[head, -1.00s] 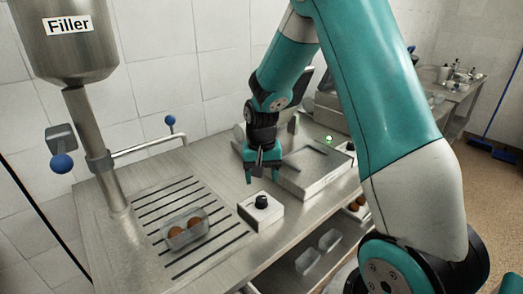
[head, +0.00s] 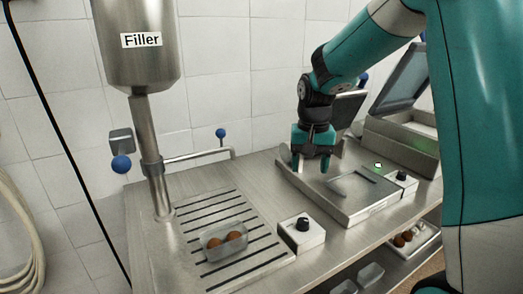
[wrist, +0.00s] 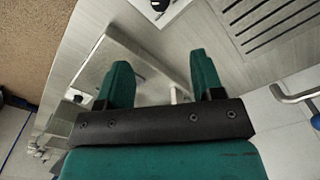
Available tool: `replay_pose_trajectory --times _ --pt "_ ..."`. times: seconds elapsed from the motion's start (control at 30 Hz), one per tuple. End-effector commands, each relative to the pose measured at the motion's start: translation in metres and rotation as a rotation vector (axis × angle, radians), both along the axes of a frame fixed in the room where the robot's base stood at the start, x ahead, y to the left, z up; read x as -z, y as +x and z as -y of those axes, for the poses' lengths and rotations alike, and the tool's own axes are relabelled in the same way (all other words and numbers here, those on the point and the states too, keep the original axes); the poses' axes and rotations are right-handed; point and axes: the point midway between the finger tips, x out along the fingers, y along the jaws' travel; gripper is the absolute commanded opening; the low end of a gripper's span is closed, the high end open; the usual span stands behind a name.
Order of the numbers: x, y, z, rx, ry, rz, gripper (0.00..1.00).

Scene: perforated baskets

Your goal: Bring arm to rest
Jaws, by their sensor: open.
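My teal gripper (head: 312,164) hangs over the back left part of a steel tray-like station on the counter. Its fingers point down and stand apart, with nothing between them. In the wrist view my gripper (wrist: 160,80) shows two separated teal fingers over bare steel. My arm reaches in from the upper right in the head view.
A clear basket (head: 223,239) with brown round items stands on the slotted grate below the filler (head: 140,40). A white box with a black knob (head: 302,233) is right of it. The steel station (head: 352,188) lies on the counter. A lidded machine (head: 400,100) stands farther right.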

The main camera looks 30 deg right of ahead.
Motion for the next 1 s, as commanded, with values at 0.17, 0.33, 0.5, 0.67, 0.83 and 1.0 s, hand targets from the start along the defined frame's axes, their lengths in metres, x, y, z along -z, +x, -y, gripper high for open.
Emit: replay_pose_trajectory --times 0.17,0.33,0.5,0.67,0.83,1.0 --pt "-0.001 -0.001 -0.003 -0.011 0.002 0.002 0.61" --pt "-0.018 -0.026 -0.056 -0.221 0.049 0.043 0.61" --pt "-0.04 -0.097 -0.148 -0.641 0.156 0.118 0.61" --pt "-0.048 -0.173 -0.202 -0.98 0.254 0.178 0.61" --pt "-0.049 -0.217 -0.224 -1.157 0.313 0.211 0.61" --pt "-0.048 -0.224 -0.226 -1.182 0.322 0.215 0.61"
